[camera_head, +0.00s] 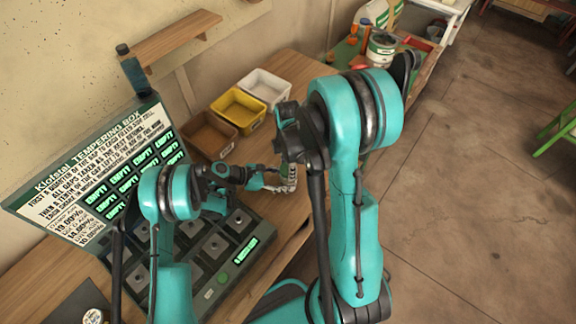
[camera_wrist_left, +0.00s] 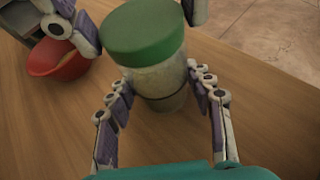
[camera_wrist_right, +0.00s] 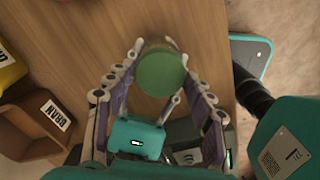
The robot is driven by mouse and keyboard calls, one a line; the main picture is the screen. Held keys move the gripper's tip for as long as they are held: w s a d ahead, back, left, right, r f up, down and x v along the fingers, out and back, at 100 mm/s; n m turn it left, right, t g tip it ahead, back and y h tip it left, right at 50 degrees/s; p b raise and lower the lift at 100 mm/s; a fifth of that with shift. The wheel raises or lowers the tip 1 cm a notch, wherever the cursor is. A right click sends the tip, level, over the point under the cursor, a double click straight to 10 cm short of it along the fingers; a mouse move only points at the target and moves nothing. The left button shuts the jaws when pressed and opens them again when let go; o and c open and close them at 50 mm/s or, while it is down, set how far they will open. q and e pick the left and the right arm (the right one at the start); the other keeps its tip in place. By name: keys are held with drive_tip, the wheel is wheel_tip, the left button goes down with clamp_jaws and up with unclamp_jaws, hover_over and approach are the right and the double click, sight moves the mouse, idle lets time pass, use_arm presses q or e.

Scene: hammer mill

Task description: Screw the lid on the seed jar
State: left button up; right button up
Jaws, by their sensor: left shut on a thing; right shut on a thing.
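The seed jar (camera_wrist_left: 160,82) is a clear jar with pale contents, upright on the wooden table in the left wrist view. Its green lid (camera_wrist_left: 143,32) sits on top of the jar; I cannot tell how tightly. My left gripper (camera_wrist_left: 161,90) is shut on the jar body, with a finger on each side below the lid. My right gripper (camera_wrist_right: 161,68) is shut on the lid (camera_wrist_right: 162,75) from above, with fingers on opposite sides. In the head view the jar (camera_head: 290,184) is small and partly hidden by my arms and grippers.
Brown (camera_head: 208,135), yellow (camera_head: 238,109) and white (camera_head: 265,88) bins stand behind the jar. The tempering box (camera_head: 130,160) is at the left. A red bowl (camera_wrist_left: 57,58) shows in the left wrist view. The table's edge is close to the jar.

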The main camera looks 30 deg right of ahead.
drive_tip(key=m, duration=0.6)
drive_tip(key=o, duration=1)
drive_tip(key=shift+c, duration=0.2)
drive_tip(key=n, duration=2)
